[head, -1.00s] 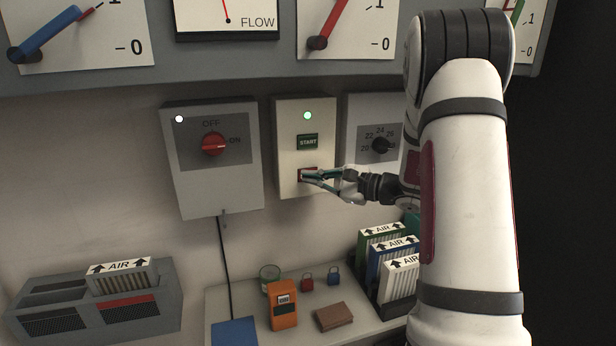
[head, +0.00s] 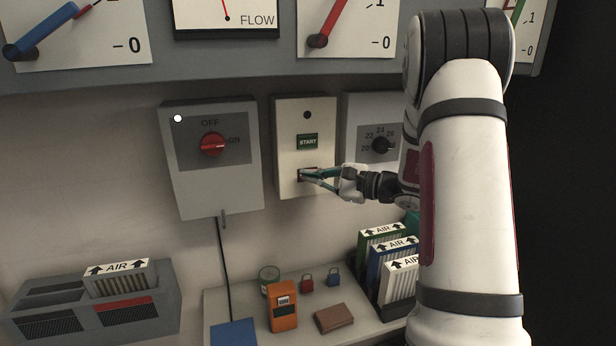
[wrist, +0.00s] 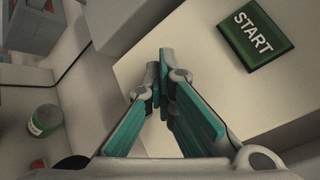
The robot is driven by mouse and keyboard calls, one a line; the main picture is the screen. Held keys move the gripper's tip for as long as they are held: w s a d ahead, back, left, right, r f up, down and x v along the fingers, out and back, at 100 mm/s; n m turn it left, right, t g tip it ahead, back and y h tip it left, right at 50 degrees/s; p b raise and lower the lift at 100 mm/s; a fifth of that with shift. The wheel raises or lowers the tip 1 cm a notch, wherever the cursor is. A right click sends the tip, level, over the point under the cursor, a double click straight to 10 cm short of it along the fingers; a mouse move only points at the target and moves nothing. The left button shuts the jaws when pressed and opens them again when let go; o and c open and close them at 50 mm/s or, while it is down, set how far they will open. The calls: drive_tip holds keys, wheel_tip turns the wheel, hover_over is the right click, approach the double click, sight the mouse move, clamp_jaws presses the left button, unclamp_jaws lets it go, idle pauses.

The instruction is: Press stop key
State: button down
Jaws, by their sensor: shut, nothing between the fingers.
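The key box (head: 289,178) is a pale panel on the wall with a green START key (head: 307,142) and a dark, unlit lamp (head: 307,115) above it. The red stop key (head: 302,170) sits below START and is mostly covered by my gripper (head: 303,174). My gripper is shut and empty, with its tips at the stop key and seemingly touching it. In the wrist view the START key (wrist: 253,34) shows at upper right, and the closed fingertips (wrist: 160,62) hide the stop key.
A grey box with a red OFF/ON knob (head: 213,144) hangs left of the key box. A box with a numbered dial (head: 381,145) hangs right, close to my wrist. Below, a shelf holds an orange meter (head: 283,306), a brown wallet-like item (head: 334,318) and AIR filters (head: 399,280).

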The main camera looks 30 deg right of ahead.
drive_tip(key=shift+s+a, duration=0.25)
drive_tip(key=shift+s, duration=0.55)
drive_tip(key=s+p, duration=0.1)
drive_tip(key=s, duration=0.1)
drive_tip(key=s+a+p, duration=0.1)
drive_tip(key=s, duration=0.2)
drive_tip(key=shift+a, duration=0.15)
drive_tip(key=shift+w, duration=0.1)
idle(0.7)
